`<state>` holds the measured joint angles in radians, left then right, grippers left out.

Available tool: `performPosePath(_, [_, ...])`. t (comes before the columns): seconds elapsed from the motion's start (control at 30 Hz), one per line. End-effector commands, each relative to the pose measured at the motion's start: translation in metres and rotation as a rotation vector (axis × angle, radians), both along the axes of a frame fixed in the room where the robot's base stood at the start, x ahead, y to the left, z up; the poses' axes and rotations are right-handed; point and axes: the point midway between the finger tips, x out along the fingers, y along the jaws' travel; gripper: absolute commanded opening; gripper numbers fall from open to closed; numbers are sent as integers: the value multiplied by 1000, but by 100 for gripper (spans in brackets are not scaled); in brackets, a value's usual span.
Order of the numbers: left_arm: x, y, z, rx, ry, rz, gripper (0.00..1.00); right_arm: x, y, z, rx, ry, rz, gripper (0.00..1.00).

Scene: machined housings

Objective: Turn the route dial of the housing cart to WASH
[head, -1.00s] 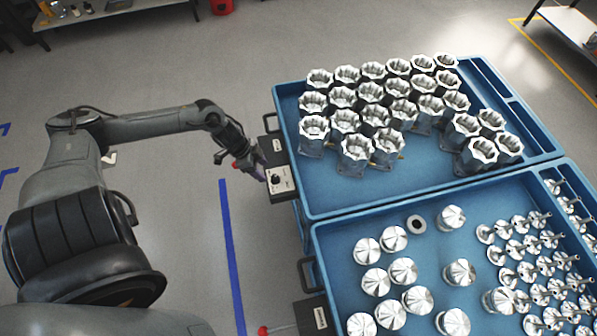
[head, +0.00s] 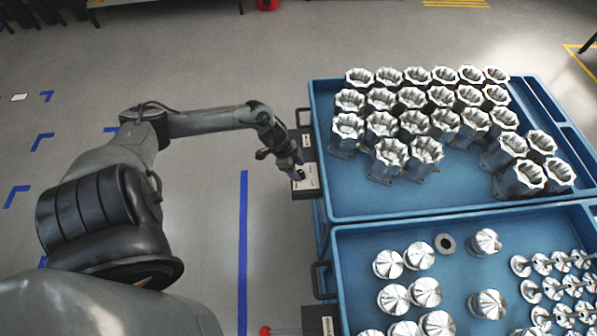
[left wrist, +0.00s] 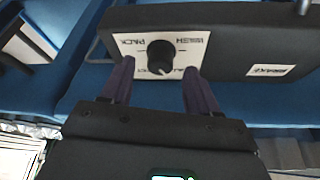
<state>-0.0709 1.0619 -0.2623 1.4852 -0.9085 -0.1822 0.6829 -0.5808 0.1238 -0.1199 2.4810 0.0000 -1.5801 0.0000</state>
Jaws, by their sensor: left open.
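The housing cart (head: 375,202) is a blue tray cart carrying rows of silver housings (head: 388,157). Its route dial (left wrist: 162,57) is a round black knob on a white label plate, in the upper middle of the left wrist view. PACK reads at the plate's upper left; the other words are upside down, small or partly covered. The control box (head: 308,190) shows at the cart's left edge in the head view. My left gripper (left wrist: 160,88) is open, its two dark fingers pointing at the dial from either side, without visible grip on it. My right gripper is not in view.
A second blue cart (head: 350,262) with silver parts stands directly in front. Black handles stick out on the carts' left sides. Floor to the left is clear, with blue tape.

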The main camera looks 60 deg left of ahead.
Motion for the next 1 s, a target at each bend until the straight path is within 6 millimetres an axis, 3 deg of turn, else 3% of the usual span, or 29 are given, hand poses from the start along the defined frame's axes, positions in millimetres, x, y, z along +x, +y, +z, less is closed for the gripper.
performPosePath(0.2, [5, -4, -14, 0, 0, 1, 60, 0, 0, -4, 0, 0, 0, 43])
performPosePath(0.53, [5, -4, -16, 0, 0, 0, 60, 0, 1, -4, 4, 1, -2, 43])
performPosePath(0.87, [5, -4, -16, 0, 1, 0, 10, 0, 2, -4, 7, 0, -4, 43])
performPosePath(1.0, [5, -4, -15, -1, 0, 2, 6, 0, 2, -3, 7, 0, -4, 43])
